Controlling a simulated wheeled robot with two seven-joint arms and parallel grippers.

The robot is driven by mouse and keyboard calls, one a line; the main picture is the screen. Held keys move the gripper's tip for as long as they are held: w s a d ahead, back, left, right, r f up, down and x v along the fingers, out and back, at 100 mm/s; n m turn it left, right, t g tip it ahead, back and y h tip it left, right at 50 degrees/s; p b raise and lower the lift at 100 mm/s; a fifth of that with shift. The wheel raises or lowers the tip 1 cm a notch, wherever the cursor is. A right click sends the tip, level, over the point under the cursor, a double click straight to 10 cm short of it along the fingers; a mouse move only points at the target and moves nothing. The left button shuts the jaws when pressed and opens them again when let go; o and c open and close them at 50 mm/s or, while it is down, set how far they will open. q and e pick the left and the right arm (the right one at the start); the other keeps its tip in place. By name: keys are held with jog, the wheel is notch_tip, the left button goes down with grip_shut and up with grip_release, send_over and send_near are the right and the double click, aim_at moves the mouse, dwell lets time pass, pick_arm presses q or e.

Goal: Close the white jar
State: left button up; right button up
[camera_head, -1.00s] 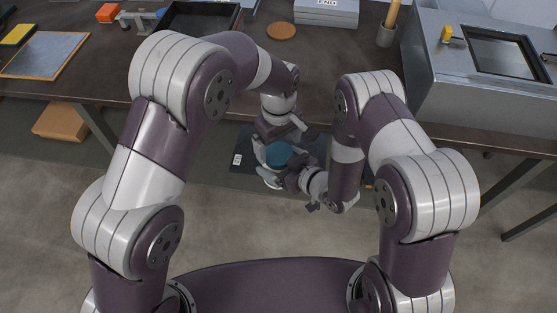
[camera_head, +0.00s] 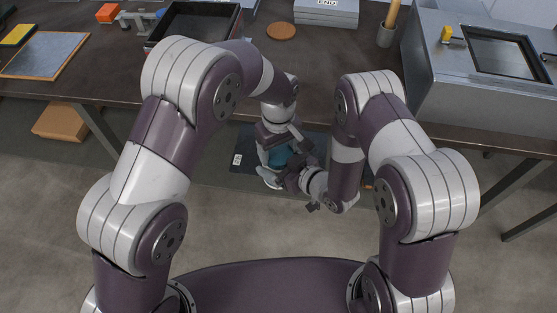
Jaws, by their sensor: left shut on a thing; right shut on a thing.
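The white jar (camera_head: 268,181) is low in front of the workbench, mostly hidden by my grippers; only a little of its pale side shows. A teal round part (camera_head: 279,157), apparently its lid, is at the top. My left gripper (camera_head: 280,152) comes down from above and is shut on the teal lid. My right gripper (camera_head: 284,177) reaches in from the right and is shut on the jar, below the left one. Whether the lid sits fully on the jar is hidden.
A dark mat (camera_head: 245,160) with a white label lies under the grippers. On the bench behind are a black tray (camera_head: 203,25), a brown round coaster (camera_head: 282,31), a grey END box (camera_head: 327,12), a pencil cup (camera_head: 386,36) and a metal cabinet (camera_head: 480,85).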

pick_arm(q)
jog(key=m, duration=0.5)
jog(key=o, duration=1.2)
jog(key=shift+c, duration=0.2)
jog(key=shift+r, duration=2.3)
jog(key=shift+c, duration=0.3)
